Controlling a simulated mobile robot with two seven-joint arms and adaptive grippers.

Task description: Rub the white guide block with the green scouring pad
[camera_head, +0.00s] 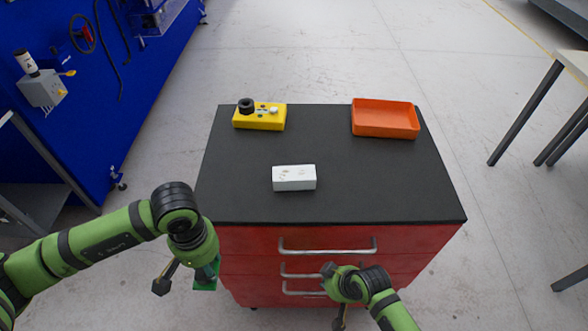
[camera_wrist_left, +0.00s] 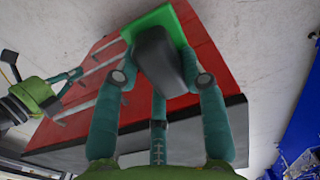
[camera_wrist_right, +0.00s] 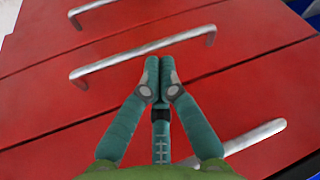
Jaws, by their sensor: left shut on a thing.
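The white guide block (camera_head: 294,183) lies on the black top of the red drawer cabinet, near the middle, with brownish marks on its upper face. My left gripper (camera_wrist_left: 160,78) is shut on the dark handle of the green scouring pad (camera_wrist_left: 162,20). In the head view the pad (camera_head: 206,276) shows partly, hanging beside the cabinet's front left corner, below the top and apart from the block. My right gripper (camera_wrist_right: 159,72) is shut and empty, in front of the cabinet's drawers; in the head view it is mostly hidden by its own arm.
A yellow block (camera_head: 260,121) with a black knob stands at the cabinet top's back left. An empty orange tray (camera_head: 384,131) stands at the back right. The black top (camera_head: 390,190) is clear around the white block. Metal drawer handles (camera_head: 327,250) stick out in front.

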